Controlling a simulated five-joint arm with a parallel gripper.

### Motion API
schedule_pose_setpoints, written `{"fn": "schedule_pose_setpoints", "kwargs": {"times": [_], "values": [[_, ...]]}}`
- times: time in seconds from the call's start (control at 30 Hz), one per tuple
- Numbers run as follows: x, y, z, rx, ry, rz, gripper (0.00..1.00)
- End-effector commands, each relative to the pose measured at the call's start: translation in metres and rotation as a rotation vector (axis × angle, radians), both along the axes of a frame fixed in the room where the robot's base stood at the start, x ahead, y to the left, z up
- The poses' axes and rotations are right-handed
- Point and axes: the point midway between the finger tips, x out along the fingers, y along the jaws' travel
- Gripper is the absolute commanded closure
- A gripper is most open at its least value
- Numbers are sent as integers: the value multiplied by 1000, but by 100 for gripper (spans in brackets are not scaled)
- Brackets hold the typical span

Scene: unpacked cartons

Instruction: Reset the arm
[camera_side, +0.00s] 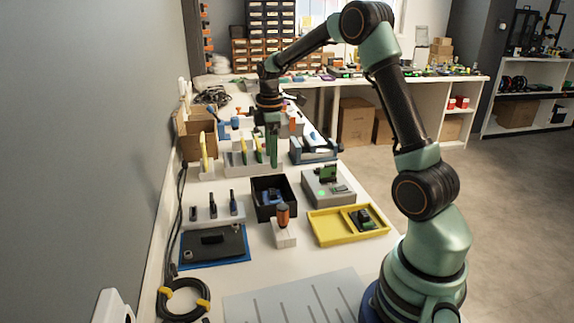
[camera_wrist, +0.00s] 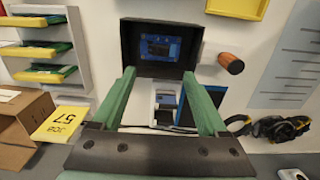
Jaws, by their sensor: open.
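My gripper (camera_side: 273,163) hangs from my raised, reaching arm and points down over the bench in the side view. Its two green fingers are apart in the wrist view (camera_wrist: 159,72), with nothing held between them. In the side view the fingers overlap a white rack (camera_side: 238,162) with yellow and green upright pieces; I cannot tell the exact gap. A black bin (camera_side: 262,212) with a blue item (camera_side: 272,196) stands nearer the side camera. A black bin (camera_wrist: 128,45) with blue contents also shows beyond the fingertips in the wrist view.
A cardboard box (camera_side: 196,150) stands by the wall. A cable (camera_side: 180,317) lies at the front left.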

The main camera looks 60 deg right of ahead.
Motion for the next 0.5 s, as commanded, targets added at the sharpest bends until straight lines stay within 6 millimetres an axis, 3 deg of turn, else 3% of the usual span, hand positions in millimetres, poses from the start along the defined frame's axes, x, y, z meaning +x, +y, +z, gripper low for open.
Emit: {"fn": "schedule_pose_setpoints", "kwargs": {"times": [0.33,0.5], "values": [[0,2,5,-1,-4,-6,24],[-6,24,30,-18,-50,-71,24]]}}
